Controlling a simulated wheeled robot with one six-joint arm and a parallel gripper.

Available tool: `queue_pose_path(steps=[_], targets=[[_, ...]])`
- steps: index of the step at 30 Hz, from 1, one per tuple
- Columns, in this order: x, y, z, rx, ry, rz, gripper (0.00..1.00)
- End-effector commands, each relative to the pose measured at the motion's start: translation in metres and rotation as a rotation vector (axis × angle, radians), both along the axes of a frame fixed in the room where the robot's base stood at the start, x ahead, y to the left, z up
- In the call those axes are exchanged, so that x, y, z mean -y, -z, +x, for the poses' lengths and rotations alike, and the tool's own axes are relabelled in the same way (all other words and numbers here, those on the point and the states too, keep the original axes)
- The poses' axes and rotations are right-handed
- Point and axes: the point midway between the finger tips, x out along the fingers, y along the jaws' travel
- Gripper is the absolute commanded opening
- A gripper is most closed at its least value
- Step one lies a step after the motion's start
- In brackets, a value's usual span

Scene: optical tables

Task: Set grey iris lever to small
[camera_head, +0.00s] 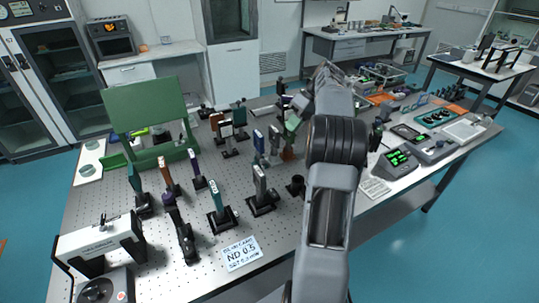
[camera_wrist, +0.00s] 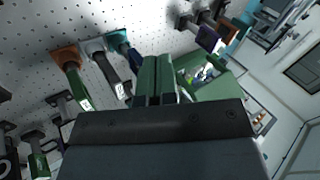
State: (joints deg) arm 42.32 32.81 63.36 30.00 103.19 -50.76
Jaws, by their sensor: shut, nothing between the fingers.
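My gripper (camera_wrist: 157,62) shows in the wrist view as two green fingers side by side, shut and empty. In the head view a grey upright mount (camera_head: 260,182) stands left of my arm. I cannot tell which grey part is the iris lever, or its setting.
The perforated optical table (camera_head: 285,235) carries several closely spaced mounts. A green panel (camera_head: 147,104) stands at the back left. A white card marked ND 0.5 (camera_head: 241,253) lies near the front. Green-lit instruments (camera_head: 399,160) stand to the right of my arm.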

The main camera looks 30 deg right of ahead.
Motion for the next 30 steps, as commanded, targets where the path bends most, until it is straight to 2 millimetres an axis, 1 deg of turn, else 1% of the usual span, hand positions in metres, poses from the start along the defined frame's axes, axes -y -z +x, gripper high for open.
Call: queue_pose_path(steps=[3, 6, 9, 14, 17, 30], targets=[[-0.002, -0.002, 0.000, 0.124, -0.179, -0.007, 0.00], [-0.003, -0.003, -0.001, 0.199, -0.287, -0.013, 0.00], [-0.003, -0.003, -0.002, 0.244, -0.355, -0.018, 0.00], [-0.008, 0.004, -0.001, 0.272, -0.397, -0.021, 0.00], [-0.016, 0.014, 0.000, 0.274, -0.400, -0.020, 0.00], [-0.064, 0.078, 0.007, 0.273, -0.398, -0.021, 0.00]])
